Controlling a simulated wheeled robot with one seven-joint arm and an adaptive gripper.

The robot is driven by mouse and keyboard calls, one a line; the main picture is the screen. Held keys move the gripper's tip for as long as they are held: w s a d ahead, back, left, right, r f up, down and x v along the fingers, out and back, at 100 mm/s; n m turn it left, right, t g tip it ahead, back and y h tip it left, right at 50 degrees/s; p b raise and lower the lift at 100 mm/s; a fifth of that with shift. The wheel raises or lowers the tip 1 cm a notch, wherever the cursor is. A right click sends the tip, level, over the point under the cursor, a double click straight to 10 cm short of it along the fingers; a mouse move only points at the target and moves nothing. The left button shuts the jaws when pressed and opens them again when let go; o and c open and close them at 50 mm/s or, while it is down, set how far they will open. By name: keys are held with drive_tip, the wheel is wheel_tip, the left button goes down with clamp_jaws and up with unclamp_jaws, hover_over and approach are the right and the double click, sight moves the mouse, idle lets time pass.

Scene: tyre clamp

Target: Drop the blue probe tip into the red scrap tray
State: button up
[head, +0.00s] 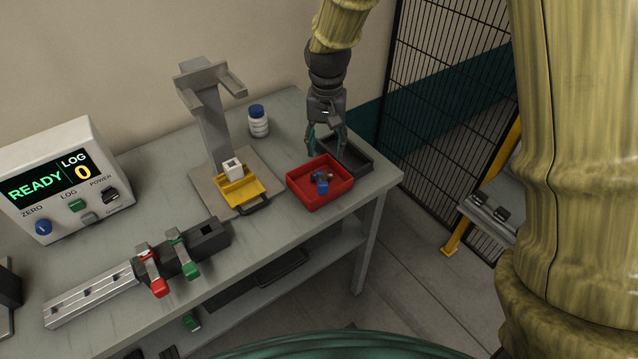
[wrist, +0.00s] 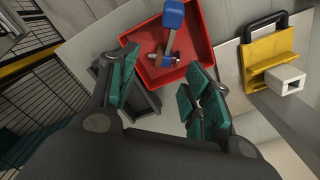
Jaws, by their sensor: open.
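The red scrap tray (head: 305,199) stands near the right end of the bench. The blue probe tip (head: 321,185) shows inside the tray's outline. In the wrist view the probe tip (wrist: 173,14) has a blue block at one end and a grey and brownish part over the floor of the red tray (wrist: 206,48). My gripper (head: 326,152) is above the tray's back edge, pointing down, with its fingers apart and nothing between them. In the wrist view my gripper (wrist: 163,78) has teal pads spread wide, and the probe tip lies beyond them, untouched.
A dark grey tray (head: 362,165) sits right behind the red one. To the left are a yellow holder (head: 240,190) with a white block (head: 232,168), a grey stand (head: 213,125) and a white bottle (head: 258,122). A mesh fence (head: 440,90) stands beyond the bench's right end.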

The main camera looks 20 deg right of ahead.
wheel_tip(320, 180, up, 9)
drive_tip(key=shift+r, duration=0.15)
idle(0.6)
